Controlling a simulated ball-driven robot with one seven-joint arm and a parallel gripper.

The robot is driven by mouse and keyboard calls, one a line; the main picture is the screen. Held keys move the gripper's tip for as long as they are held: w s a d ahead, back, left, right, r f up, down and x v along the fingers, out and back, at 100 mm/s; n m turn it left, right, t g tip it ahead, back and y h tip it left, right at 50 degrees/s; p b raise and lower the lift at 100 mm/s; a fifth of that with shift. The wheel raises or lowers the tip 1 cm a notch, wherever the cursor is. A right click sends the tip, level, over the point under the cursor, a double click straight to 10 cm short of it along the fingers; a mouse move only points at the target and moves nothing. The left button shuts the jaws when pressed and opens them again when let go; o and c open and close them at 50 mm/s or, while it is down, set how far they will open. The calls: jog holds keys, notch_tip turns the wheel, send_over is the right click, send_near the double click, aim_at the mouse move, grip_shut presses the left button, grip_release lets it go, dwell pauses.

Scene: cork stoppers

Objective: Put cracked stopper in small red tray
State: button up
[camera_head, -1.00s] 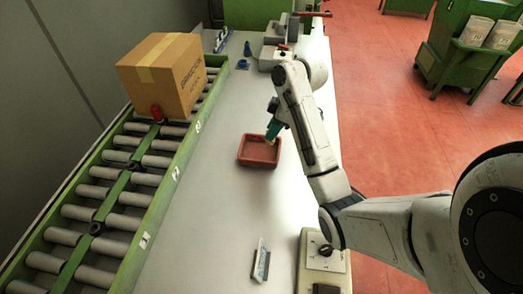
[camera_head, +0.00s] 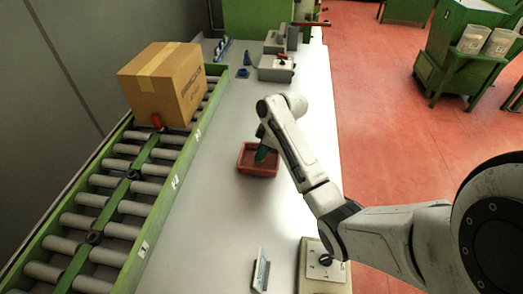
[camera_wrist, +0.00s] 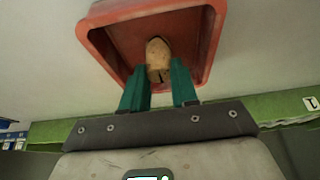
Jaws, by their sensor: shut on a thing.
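The small red tray (camera_head: 258,171) stands on the grey bench top, left of my arm, in the head view. My gripper (camera_head: 262,156) is over the tray, its teal fingers pointing down. In the wrist view my gripper (camera_wrist: 160,85) is shut on a tan cork stopper (camera_wrist: 158,55), with a dark crack mark near its lower end. The stopper shows in front of the inside of the tray (camera_wrist: 207,40). I cannot tell whether it touches the tray floor. In the head view the stopper is hidden.
A roller conveyor (camera_head: 110,190) with a cardboard box (camera_head: 165,82) runs along the left. A switch box (camera_head: 325,262) and a small upright sign (camera_head: 261,270) stand at the near end. Grey devices (camera_head: 277,67) stand at the far end. The bench between is clear.

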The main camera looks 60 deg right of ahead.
jog(key=o, duration=1)
jog(key=p+v, duration=0.1)
jog(key=v, duration=1.1)
jog(key=shift+p, duration=0.35)
jog(key=shift+w, duration=0.1)
